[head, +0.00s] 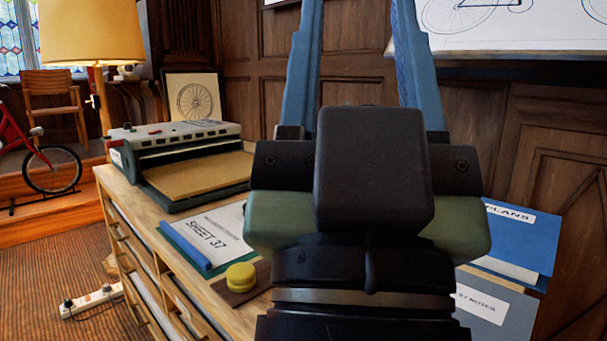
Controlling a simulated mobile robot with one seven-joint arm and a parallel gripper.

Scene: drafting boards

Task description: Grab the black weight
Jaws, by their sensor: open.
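My gripper (358,12) fills the middle of the head view, seen from behind. Its two blue fingers stand wide apart and run up out of the top of the picture; the gap that shows between them is empty, with only wood panelling behind. The dark block in the centre looks like part of my own wrist. I cannot make out a black weight; the gripper and wrist hide much of the cabinet top. A round yellow object (240,277) sits on a dark brown strip (250,290), left of my wrist.
A wooden cabinet (150,215) carries a grey-green machine (180,134), a paper marked SHEET 37 (207,236), and blue folders (520,236) at right. A lamp (92,30) stands behind. A power strip (92,301) and a red bicycle (45,165) are at left.

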